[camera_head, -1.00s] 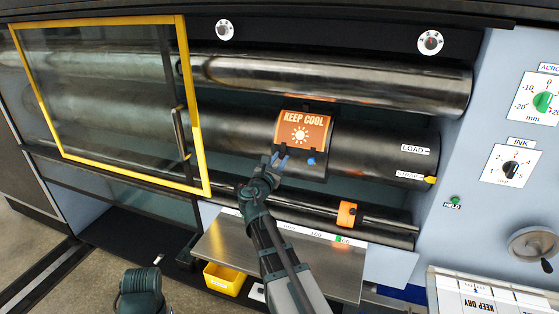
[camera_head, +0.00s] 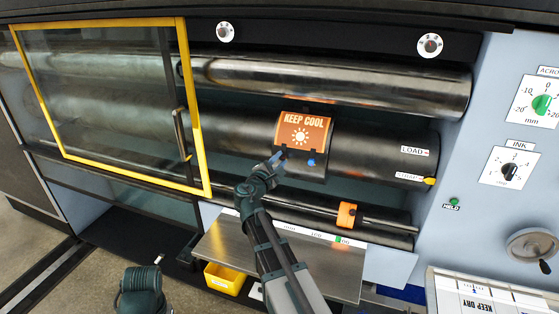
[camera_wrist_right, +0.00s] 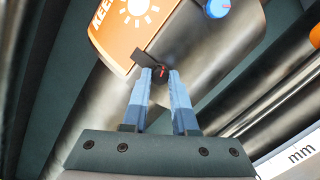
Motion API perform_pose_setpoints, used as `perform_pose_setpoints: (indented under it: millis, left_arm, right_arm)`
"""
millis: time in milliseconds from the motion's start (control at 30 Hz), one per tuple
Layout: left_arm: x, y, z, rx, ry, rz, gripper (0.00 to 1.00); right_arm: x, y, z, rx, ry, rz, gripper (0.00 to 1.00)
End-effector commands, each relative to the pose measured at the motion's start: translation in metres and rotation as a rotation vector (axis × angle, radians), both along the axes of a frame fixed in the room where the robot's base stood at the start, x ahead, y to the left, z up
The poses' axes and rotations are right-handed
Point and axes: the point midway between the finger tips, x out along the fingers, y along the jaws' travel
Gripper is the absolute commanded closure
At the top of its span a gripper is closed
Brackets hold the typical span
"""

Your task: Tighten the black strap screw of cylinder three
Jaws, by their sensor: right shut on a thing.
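An orange KEEP COOL plate (camera_head: 303,132) is wrapped on the dark middle cylinder (camera_head: 375,142). It also shows in the right wrist view (camera_wrist_right: 137,22). The black strap screw (camera_wrist_right: 160,74), with a red mark on it, sits at the plate's lower left corner. My right gripper (camera_wrist_right: 164,73) has its blue fingertips shut on this screw. In the head view my right gripper (camera_head: 281,156) meets the plate's lower left corner, and the screw there is too small to make out. A blue knob (camera_head: 311,162) is at the plate's lower right. My left gripper's fingers are not seen.
A yellow-framed glass guard (camera_head: 205,140) stands left of the plate. Below are a lower roller with an orange collar (camera_head: 346,214), a metal shelf (camera_head: 225,243) and a yellow bin (camera_head: 223,278). Another roller (camera_head: 340,82) runs above.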

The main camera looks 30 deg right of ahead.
Motion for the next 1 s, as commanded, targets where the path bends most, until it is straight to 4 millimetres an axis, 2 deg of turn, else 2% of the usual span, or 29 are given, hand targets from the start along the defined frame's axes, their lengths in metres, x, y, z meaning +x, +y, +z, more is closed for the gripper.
perform_pose_setpoints:
  millis: [1000]
  left_arm:
    - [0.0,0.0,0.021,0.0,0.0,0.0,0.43]
  right_arm:
    - [-0.001,0.0,0.001,0.611,-0.716,-0.093,1.0]
